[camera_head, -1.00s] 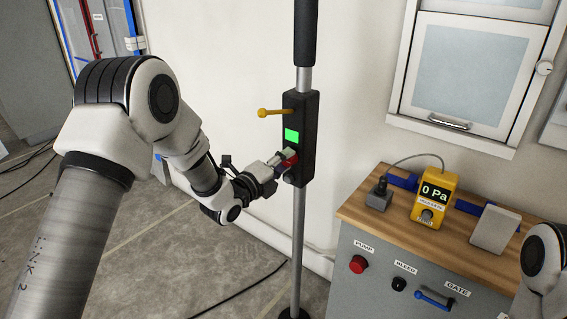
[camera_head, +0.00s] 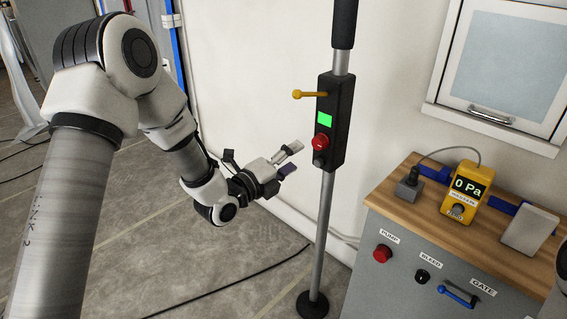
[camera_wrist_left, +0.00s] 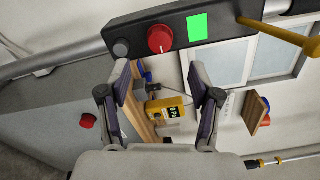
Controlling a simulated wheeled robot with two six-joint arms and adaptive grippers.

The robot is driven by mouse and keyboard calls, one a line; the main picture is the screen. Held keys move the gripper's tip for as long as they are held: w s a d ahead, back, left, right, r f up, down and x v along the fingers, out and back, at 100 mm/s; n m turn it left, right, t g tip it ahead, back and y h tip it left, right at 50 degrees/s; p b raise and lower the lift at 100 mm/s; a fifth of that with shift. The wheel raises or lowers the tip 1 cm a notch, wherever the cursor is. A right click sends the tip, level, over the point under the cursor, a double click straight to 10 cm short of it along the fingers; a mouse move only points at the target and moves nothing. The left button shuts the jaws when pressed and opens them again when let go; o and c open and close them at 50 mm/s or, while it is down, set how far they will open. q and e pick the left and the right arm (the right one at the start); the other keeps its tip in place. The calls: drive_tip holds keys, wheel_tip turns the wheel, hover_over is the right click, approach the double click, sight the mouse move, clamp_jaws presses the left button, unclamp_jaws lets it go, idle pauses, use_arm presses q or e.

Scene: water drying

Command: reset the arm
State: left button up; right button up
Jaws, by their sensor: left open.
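My left gripper (camera_head: 289,159) is open and empty, to the left of the black control box (camera_head: 335,122) on the pole and apart from it. The box carries a lit green screen (camera_head: 324,120), a red knob (camera_head: 321,142), a dark button (camera_head: 319,159) and a yellow lever (camera_head: 308,94). In the left wrist view the open fingers of my left gripper (camera_wrist_left: 165,92) frame the space below the box, with the red knob (camera_wrist_left: 160,39) and green screen (camera_wrist_left: 198,27) above them. My right gripper is not in view.
A wooden-topped cabinet (camera_head: 405,212) stands at right with a red pump button (camera_head: 382,253), a bleed knob (camera_head: 422,276) and a blue gate handle (camera_head: 457,295). A yellow gauge (camera_head: 464,193) reading 0 Pa sits on top. A black cable crosses the floor.

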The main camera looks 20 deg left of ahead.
use_arm(q)
drive_tip(key=shift+v, duration=1.7)
